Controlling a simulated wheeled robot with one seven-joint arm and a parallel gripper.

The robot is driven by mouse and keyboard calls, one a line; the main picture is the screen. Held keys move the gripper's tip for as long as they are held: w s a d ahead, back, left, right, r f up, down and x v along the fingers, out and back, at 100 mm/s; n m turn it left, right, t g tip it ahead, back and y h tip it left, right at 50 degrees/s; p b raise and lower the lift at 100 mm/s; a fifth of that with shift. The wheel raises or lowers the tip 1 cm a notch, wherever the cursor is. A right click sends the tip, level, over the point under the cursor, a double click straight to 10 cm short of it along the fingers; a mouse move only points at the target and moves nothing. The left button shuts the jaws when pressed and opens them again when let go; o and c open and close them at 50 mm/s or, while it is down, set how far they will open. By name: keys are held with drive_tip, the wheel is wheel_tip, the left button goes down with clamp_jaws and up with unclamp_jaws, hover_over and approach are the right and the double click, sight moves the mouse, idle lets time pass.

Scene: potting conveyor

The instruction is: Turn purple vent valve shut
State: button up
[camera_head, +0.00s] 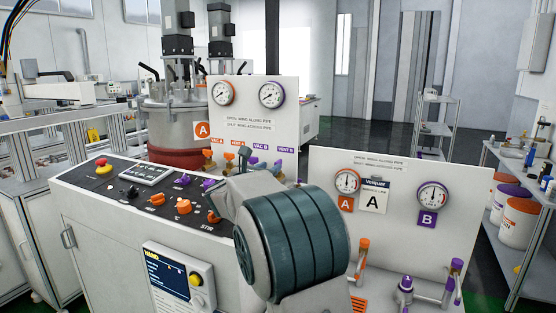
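The purple vent valve (277,166) is at the right end of a row of small valves along the bottom of the upright white gauge panel (250,115), under the label VENT B. Its wing is too small to tell whether it lies along or across the pipe. The purple VAC B valve (255,164) is just left of it, and the orange VENT A valve (229,157) is further left. My arm's big dark green joint fills the lower middle. My gripper seems to be beyond it, near the valve row, mostly hidden; its fingers cannot be made out.
A sloped black control panel (125,190) with orange and purple knobs and a red stop button (102,162) is on the left. A second white gauge panel (390,165) stands close on the right. Steel vessels are behind.

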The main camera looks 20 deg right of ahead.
sight(275, 163)
drive_tip(key=p+x, duration=0.1)
drive_tip(key=x, duration=0.6)
clamp_jaws()
